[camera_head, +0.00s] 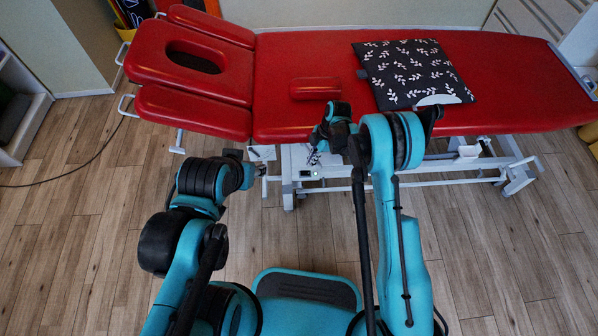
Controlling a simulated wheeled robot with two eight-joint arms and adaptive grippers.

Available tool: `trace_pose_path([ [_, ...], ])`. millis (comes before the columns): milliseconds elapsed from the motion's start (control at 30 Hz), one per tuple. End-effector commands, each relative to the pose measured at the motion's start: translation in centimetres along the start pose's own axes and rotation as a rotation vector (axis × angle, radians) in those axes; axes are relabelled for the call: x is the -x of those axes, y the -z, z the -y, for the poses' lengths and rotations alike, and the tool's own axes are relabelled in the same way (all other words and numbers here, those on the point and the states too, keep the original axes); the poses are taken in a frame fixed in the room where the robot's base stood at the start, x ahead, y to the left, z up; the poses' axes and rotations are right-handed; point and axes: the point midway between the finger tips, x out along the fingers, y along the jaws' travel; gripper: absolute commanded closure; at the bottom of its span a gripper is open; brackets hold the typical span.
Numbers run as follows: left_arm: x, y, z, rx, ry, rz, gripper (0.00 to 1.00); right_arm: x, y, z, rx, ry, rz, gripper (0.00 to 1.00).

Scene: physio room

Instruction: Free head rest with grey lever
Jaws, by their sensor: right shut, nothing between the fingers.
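The red head rest (215,84) with an oval hole is at the left end of the red treatment table (500,75). It looks roughly level with the table top. A light grey lever-like part (178,142) hangs below its near side pad; I cannot tell for sure that it is the grey lever. My right gripper (314,157) is shut and empty at the table's near edge, right of the head rest. My left arm ends below the near edge, close to the head rest; its gripper (256,168) is small and dark here, its fingers unclear.
A black leaf-patterned cushion (414,72) and a small red pad (316,88) lie on the table. The white table frame (440,172) stands below, close to both arms. A dark cable (75,172) runs over the wooden floor at the left. Floor is free at the right.

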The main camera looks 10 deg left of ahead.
Motion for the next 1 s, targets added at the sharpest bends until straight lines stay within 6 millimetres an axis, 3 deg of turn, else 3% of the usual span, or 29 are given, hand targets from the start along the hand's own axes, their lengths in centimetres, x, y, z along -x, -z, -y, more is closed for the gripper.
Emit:
trace_pose_path([
  [400,-0.6,-0.4,0.0,0.000,0.000,0.000,0.60,0.9,-3.0,-0.4,-0.003,-0.002,0.000,1.00],
  [1000,-0.8,-0.5,0.0,0.000,0.000,0.000,0.60,1.4,-4.4,-0.8,-0.008,-0.006,0.007,1.00],
])
